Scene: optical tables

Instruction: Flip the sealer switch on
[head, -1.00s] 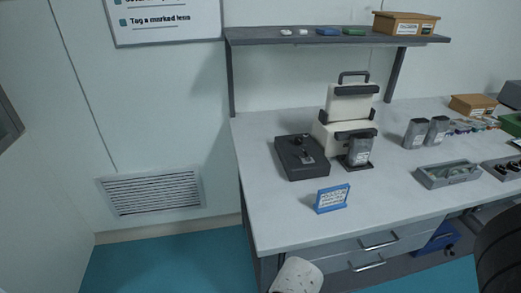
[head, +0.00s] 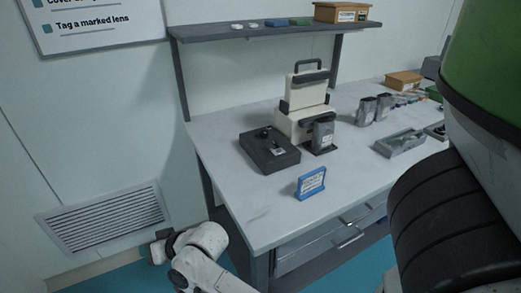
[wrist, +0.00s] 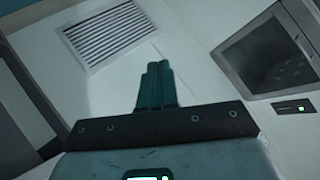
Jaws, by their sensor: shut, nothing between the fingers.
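The cream sealer (head: 306,108) with a dark top handle stands towards the back of the table. A black switch box (head: 262,158) sits just left of it, with a small dark lever and a pale label on top; the lever's position is too small to tell. A grey pouch (head: 322,134) stands upright at the sealer's front. My gripper (wrist: 157,68) shows in the wrist view with its fingers together and empty, facing the wall vent and away from the sealer. My white arm (head: 204,245) is low at the table's front left corner in the head view.
A blue framed sign (head: 311,182) stands near the table's (head: 230,200) front edge. Grey pouches (head: 366,111) and a grey tray (head: 399,143) are to the right. A shelf (head: 240,35) overhangs the back. The table's front left is clear. A vent (wrist: 107,33) is in the wall.

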